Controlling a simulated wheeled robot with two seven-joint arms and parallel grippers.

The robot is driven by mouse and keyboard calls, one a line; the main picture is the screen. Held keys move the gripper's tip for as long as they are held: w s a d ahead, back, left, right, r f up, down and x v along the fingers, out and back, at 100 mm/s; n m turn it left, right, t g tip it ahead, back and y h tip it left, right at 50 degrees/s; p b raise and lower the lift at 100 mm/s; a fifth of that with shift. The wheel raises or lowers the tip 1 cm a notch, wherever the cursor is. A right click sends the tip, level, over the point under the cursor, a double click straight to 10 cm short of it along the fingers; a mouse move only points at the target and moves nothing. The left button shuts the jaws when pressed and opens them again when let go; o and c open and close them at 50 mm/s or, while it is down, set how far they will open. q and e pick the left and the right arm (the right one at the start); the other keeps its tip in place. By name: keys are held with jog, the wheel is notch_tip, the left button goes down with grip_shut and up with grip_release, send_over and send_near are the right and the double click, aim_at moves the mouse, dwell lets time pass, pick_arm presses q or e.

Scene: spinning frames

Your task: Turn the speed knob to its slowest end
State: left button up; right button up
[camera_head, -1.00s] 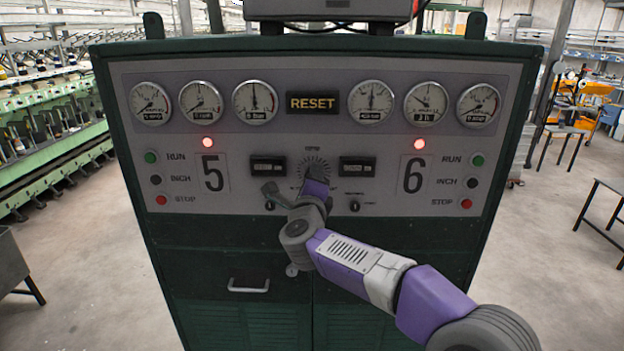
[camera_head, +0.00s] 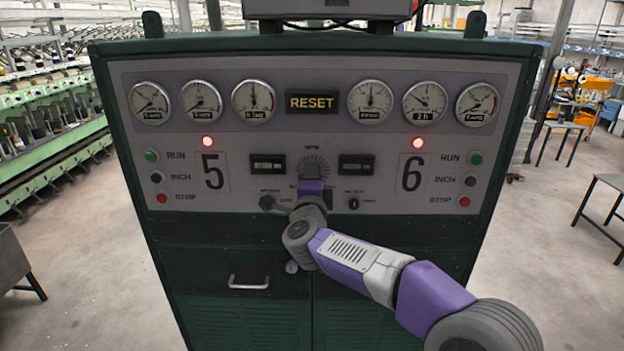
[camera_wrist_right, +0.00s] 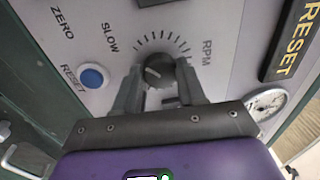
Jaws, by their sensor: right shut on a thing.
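The speed knob (camera_wrist_right: 159,71) is a dark round knob on the grey panel, with a pale mark on its face. A ring of tick marks surrounds part of it, with SLOW printed to its upper left and RPM to its right in the right wrist view. My right gripper (camera_wrist_right: 160,76) is shut on the knob, one dark finger on each side. In the head view my right gripper (camera_head: 311,188) covers the knob, and only the tick scale (camera_head: 314,167) shows above it. My left gripper is in neither view.
A blue RESET button (camera_wrist_right: 92,76) sits on the panel left of the fingers in the wrist view. Two dark displays (camera_head: 268,165) (camera_head: 357,166) flank the scale. Small knobs (camera_head: 267,202) (camera_head: 353,203) sit below them.

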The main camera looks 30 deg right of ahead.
jog(key=o, duration=1.1)
jog(key=shift+c, duration=0.2)
jog(key=shift+s+a, duration=0.1)
jog(key=b+v, duration=0.1)
jog(key=v, duration=0.6)
jog(key=shift+s+a, duration=0.1)
jog(key=shift+s, duration=0.05)
